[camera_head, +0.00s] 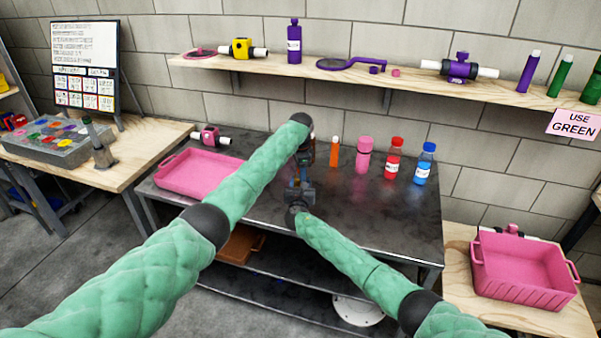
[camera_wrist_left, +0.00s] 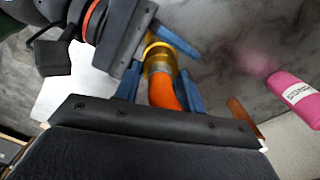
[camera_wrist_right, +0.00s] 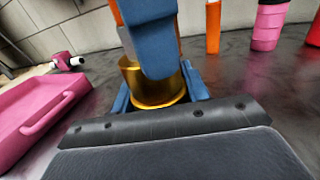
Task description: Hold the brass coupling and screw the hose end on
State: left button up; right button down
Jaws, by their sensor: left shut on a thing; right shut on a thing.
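In the right wrist view, my right gripper (camera_wrist_right: 160,95) is shut on the brass coupling (camera_wrist_right: 150,88), a gold ring-shaped piece between its blue fingers. In the left wrist view, my left gripper (camera_wrist_left: 162,92) is shut on the orange hose end (camera_wrist_left: 163,95), which has a greyish collar. The coupling (camera_wrist_left: 158,50) shows just beyond that collar, in line with it and close against it. Whether the threads are engaged cannot be seen. In the head view, my left gripper (camera_head: 306,160) is above my right gripper (camera_head: 301,181); the arms mostly hide both parts.
The dark bench (camera_head: 350,215) holds a pink tray (camera_head: 215,178), a pink valve (camera_head: 210,136), an orange tube (camera_head: 334,151), and pink (camera_head: 364,155), red (camera_head: 393,162) and blue (camera_head: 424,165) bottles. A shelf (camera_head: 400,81) runs above. A "USE GREEN" sign (camera_head: 574,125) hangs at right. The bench's front right is clear.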

pick_arm(q)
jog(key=m, duration=0.3)
jog(key=shift+m, duration=0.4)
pick_arm(e)
jog(key=shift+a, duration=0.1)
pick_arm(q)
jog(key=o, duration=1.2)
jog(key=shift+c, duration=0.2)
notch_tip(320, 180, up, 12)
pick_arm(e)
jog(key=c, duration=0.6)
grip_release()
jog(key=shift+c, duration=0.2)
jog(key=shift+s, duration=0.1)
